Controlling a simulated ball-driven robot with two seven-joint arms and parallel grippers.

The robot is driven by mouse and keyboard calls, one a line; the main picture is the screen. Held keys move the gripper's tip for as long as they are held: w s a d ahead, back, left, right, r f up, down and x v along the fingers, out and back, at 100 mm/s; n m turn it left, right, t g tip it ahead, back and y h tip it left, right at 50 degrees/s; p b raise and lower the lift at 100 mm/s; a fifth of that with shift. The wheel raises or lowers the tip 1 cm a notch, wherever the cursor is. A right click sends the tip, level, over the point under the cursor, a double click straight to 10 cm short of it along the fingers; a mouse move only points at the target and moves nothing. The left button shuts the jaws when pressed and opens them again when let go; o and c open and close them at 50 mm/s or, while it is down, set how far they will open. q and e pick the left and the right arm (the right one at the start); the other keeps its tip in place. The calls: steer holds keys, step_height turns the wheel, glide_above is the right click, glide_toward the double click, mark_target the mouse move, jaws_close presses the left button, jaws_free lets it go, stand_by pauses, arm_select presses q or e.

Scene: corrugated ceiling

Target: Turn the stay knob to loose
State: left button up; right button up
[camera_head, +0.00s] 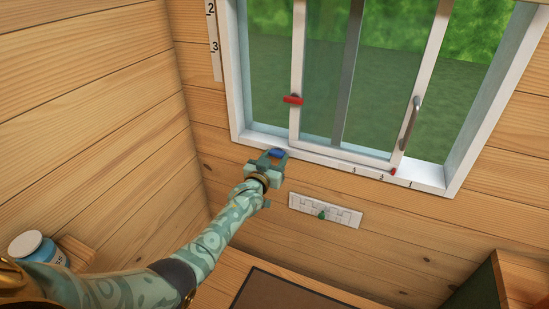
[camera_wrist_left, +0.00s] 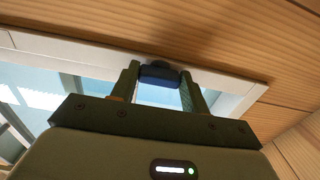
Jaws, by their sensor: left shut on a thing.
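A small blue knob (camera_head: 277,153) sits at the lower left of the white window frame (camera_head: 238,110). I take it as the stay knob, though no label on it is readable. In the left wrist view the blue knob (camera_wrist_left: 158,74) lies between the two fingers, against the frame's edge. My left gripper (camera_head: 272,160) is shut on it, and the gripper body hides part of it in the head view. The knob's exact turn angle cannot be told. My right gripper is in neither view.
A red handle (camera_head: 293,100) and a grey bar handle (camera_head: 411,124) are on the window sash. A small red marker (camera_head: 393,172) is on the numbered sill. Below is a white slotted plate (camera_head: 344,216) with a green peg (camera_head: 322,215). A jar (camera_head: 38,249) stands lower left.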

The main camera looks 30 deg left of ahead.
arm_select(q)
steer(key=shift+f, duration=0.2)
steer(key=o, duration=1)
steer(key=shift+r, duration=0.1)
steer(key=s+p, duration=0.1)
steer(key=s, duration=0.4)
steer(key=s+p, duration=0.1)
steer(key=s, duration=0.5)
steer(key=s+d+p, duration=0.1)
steer(key=s, duration=0.4)
steer(key=shift+s+p, duration=0.2)
steer(key=shift+p, duration=0.15)
